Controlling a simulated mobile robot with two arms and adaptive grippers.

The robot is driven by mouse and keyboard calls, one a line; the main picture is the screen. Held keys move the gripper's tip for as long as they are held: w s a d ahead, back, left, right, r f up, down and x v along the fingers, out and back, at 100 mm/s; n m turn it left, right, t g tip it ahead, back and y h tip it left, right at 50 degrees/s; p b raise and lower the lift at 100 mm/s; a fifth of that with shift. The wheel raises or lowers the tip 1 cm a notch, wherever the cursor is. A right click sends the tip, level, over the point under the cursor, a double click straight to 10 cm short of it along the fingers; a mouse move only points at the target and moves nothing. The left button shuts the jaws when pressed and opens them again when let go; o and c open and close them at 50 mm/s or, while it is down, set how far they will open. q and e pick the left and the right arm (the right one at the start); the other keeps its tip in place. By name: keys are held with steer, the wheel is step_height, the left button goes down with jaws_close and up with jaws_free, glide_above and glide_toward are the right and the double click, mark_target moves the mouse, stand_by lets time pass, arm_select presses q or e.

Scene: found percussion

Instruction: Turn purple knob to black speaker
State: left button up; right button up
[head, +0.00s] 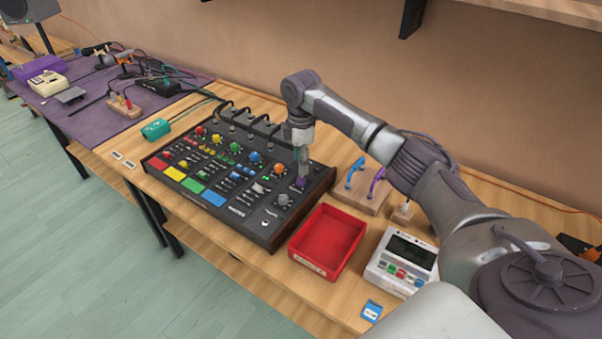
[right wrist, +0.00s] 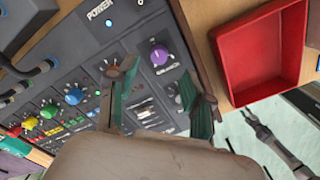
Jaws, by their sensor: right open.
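The purple knob (right wrist: 160,54) sits on the dark mixer panel (right wrist: 75,62), near its right edge. In the head view the knob (head: 299,182) shows just under my right gripper (head: 300,163). My right gripper is open; in the right wrist view its two green-lined fingers (right wrist: 160,80) stand apart, with the knob between and just beyond their tips. I cannot tell whether they touch it. The black speaker (head: 28,10) is at the head view's top left corner, partly cut off. A grey jointed part in the right wrist view may be my left arm; its gripper state is unclear.
An empty red tray (head: 328,240) stands right of the mixer. Cables run behind the mixer. More gear lies on the purple cloth (head: 95,112) at left.

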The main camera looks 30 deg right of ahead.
mark_target(301, 178)
step_height(301, 178, down, 5)
steer(key=shift+f, duration=0.35)
steer(key=shift+w+f, duration=0.1)
steer(key=shift+f, duration=0.1)
steer(key=shift+c, duration=0.5)
arm_select(q)
steer(key=shift+w+d+r, duration=0.2)
steer(key=shift+w+d, duration=0.1)
steer(key=shift+w, duration=0.3)
steer(key=shift+w+d+r, duration=0.15)
steer(key=shift+w+d, duration=0.1)
steer(key=shift+w, duration=0.35)
arm_select(e)
jaws_close()
